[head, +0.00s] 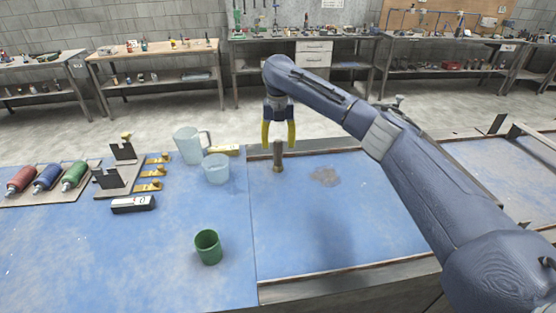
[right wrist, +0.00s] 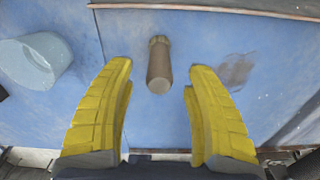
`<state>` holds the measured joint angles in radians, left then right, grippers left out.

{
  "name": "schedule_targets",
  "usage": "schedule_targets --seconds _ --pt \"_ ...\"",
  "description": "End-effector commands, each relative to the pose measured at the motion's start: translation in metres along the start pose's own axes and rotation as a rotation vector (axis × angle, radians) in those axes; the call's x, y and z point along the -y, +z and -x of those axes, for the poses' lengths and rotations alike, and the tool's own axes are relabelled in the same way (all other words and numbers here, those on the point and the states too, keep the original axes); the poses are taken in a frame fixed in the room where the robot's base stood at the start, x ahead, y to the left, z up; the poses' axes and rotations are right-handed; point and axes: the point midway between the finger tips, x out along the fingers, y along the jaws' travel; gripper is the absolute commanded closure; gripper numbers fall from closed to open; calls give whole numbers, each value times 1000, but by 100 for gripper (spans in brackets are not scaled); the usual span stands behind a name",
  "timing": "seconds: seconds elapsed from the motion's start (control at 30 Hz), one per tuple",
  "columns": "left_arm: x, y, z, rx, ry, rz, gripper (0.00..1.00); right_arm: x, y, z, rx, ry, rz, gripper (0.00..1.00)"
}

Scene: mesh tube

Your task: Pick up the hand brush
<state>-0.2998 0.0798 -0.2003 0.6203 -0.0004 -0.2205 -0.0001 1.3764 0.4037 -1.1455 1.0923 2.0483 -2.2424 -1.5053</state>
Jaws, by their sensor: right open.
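The hand brush (head: 278,160) appears as a brown, roughly cylindrical upright object on the blue table, near its back edge. My right gripper (head: 278,143) is open and points down, with its yellow fingers above the brush. In the right wrist view the brush (right wrist: 159,68) shows between the two spread fingers, with a gap on each side; I see no contact. My left gripper is not in view.
A clear cup (head: 216,172) and a jug (head: 188,147) stand left of the brush. A green cup (head: 208,248) stands nearer the front. Bottles (head: 46,178) and small holders are at far left. A dark stain (head: 325,176) lies right of the brush; the table there is clear.

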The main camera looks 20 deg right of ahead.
Motion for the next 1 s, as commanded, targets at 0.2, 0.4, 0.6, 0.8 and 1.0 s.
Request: schedule_targets --seconds 0.2,0.4,0.6,0.8,1.0 --pt "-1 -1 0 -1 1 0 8 0 0 -9 -1 0 1 46" --pt "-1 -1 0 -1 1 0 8 -1 -1 -34 -2 0 0 46" --pt "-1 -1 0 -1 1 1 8 -1 -1 -52 -1 1 0 46" --pt "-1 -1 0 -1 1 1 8 -1 0 -56 0 1 0 46" --pt "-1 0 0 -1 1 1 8 -1 0 -56 0 1 0 50"
